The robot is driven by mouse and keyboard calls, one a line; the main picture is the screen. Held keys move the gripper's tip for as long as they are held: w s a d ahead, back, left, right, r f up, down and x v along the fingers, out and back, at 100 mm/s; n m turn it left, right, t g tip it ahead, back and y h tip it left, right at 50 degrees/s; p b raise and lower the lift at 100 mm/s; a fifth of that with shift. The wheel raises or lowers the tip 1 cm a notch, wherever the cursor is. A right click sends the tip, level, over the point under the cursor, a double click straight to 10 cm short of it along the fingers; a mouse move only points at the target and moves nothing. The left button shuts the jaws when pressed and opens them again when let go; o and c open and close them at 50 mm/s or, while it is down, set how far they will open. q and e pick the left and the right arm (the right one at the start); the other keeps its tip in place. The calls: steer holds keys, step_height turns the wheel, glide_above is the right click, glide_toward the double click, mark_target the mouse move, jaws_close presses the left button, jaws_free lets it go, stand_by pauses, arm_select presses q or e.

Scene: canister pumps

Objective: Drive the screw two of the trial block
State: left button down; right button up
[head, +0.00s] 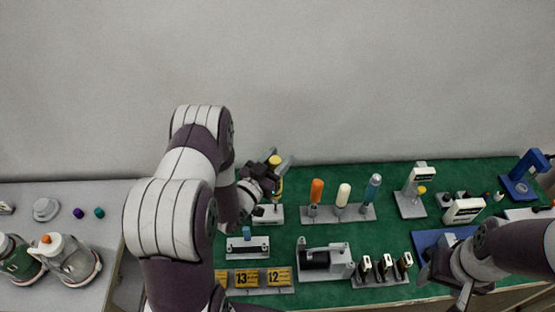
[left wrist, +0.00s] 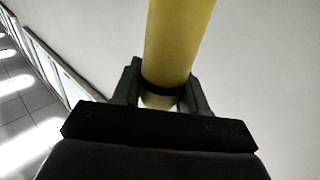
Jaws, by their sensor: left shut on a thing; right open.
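My left gripper (head: 272,180) is shut on a yellow-handled tool (head: 276,160), probably a screwdriver. In the left wrist view the yellow handle (left wrist: 178,45) stands between the fingers (left wrist: 160,95), with a dark ring near its lower end. The gripper is above a small grey block (head: 262,215), which may be the trial block; the arm partly covers it. The tool's tip and screw two cannot be made out. My right gripper (head: 445,285) is open at the lower right, away from the block, partly hidden by its arm.
Right of the block, a grey rack (head: 325,214) holds orange, cream and blue-handled tools. In front are a blue-topped grey fixture (head: 247,252), a black cylinder on a bracket (head: 316,260) and yellow number plates (head: 246,278). A grey table (head: 60,205) with jugs is left. Green mat (head: 390,235) shows between items.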

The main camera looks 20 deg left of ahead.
stand_by(0.8)
arm_select(q)
steer(key=shift+s+d, duration=0.1)
steer(key=shift+s, duration=0.1)
steer(key=shift+w+r+p, duration=0.2)
steer(key=shift+r+p, duration=0.1)
steer(key=shift+r, duration=0.15)
step_height(320, 180, up, 4)
steer(key=p, duration=0.3)
steer(key=shift+r, duration=0.1)
